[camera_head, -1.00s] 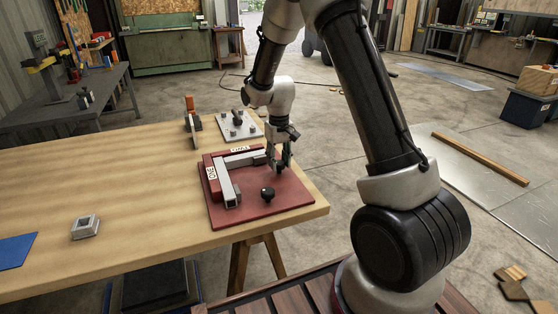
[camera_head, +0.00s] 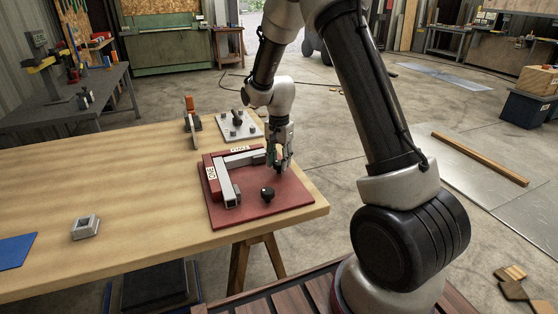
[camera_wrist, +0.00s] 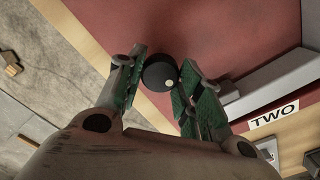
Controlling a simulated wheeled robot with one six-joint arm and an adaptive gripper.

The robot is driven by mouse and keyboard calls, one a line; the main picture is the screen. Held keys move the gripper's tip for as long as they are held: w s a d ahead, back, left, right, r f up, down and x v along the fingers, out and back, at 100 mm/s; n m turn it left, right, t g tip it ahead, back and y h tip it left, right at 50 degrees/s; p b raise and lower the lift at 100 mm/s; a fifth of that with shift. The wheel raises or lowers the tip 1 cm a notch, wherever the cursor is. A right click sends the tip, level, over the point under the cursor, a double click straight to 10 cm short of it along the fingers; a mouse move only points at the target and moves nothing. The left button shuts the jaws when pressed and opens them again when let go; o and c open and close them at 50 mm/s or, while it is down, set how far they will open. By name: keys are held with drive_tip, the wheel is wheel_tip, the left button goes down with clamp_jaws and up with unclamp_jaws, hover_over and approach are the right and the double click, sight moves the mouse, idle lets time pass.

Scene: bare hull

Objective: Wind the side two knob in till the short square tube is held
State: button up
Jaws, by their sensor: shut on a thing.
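The red fixture plate (camera_head: 290,203) lies near the table's right end, with a red corner fence labelled ONE and TWO. A grey square tube (camera_head: 245,158) lies along side two, and another tube (camera_head: 225,184) along side one. My gripper (camera_head: 279,166) is down over the plate near the right end of the side two tube. Whether the knob's tip touches the tube is hidden. The other black knob (camera_head: 267,193) stands free nearer the front.
A grey plate with several pegs (camera_head: 247,124) and an upright tool with an orange top (camera_head: 191,112) stand behind the fixture. A grey hollow block (camera_head: 85,227) and a blue sheet (camera_head: 14,250) lie at the left. The tabletop (camera_head: 140,180) between is clear.

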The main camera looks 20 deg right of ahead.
sight(279, 162)
drive_tip(key=m, duration=0.5)
drive_tip(key=shift+w+m, duration=0.1)
drive_tip(key=shift+m, duration=0.2)
drive_tip(key=m, duration=0.5)
drive_tip(key=shift+m, duration=0.4)
drive_tip(key=o, duration=1)
drive_tip(key=shift+o, duration=0.2)
wheel_tip(279, 162, up, 12)
